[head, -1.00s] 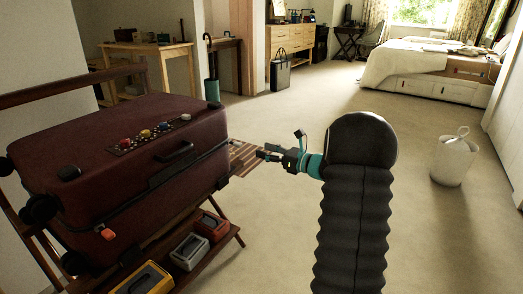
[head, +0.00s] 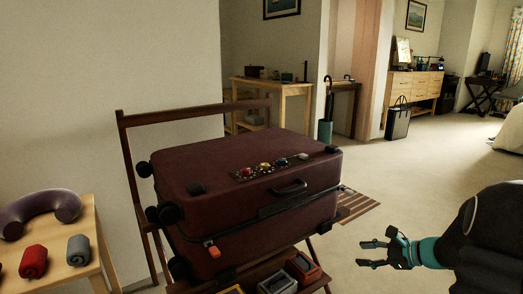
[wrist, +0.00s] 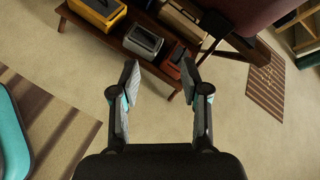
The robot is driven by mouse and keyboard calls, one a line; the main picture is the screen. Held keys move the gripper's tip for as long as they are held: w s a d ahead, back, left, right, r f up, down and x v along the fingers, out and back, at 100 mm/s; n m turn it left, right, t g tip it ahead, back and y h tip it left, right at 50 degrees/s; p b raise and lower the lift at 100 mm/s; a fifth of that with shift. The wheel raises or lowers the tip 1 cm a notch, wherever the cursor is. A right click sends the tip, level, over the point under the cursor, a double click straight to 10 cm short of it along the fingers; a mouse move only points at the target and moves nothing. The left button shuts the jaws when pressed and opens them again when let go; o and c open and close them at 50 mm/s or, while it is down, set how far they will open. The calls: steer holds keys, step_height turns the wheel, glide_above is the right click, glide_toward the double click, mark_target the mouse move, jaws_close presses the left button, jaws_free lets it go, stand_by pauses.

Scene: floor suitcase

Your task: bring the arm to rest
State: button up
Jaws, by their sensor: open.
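My gripper (head: 372,253) is in the head view at the lower right, held out over the carpet, to the right of the suitcase and apart from it. In the wrist view my gripper (wrist: 160,78) shows its two fingers spread with nothing between them. My dark arm with its teal band enters from the right edge of the head view. The closed maroon suitcase (head: 225,165) lies on a wooden rack (head: 125,150), with a row of coloured knobs on its top.
Boxes on the rack's lower shelf include a grey one (wrist: 143,40) and a yellow one (wrist: 97,10). A side table (head: 80,275) at left holds a neck pillow (head: 40,210) and rolled cloths. A striped rug (head: 357,205) lies behind the suitcase. Carpet at right is clear.

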steer(key=s+a+r+n+g+h, duration=0.2)
steer(key=s+a+n+g+h, duration=0.15)
steer(key=s+n, duration=0.5)
steer(key=s+a+r+n+g+h, duration=0.25)
steer(key=s+a+n, duration=0.25)
steer(key=s, duration=0.6)
steer(key=s+a+r+n+t+h+p, duration=0.2)
steer(key=s+a+r+n, duration=0.4)
steer(key=s+r, duration=0.3)
steer(key=shift+s+a+n+t+h, duration=0.3)
steer(key=shift+s+n+t+h, duration=0.45)
steer(key=shift+t, duration=0.15)
steer(key=shift+c, duration=0.5)
stand_by(0.4)
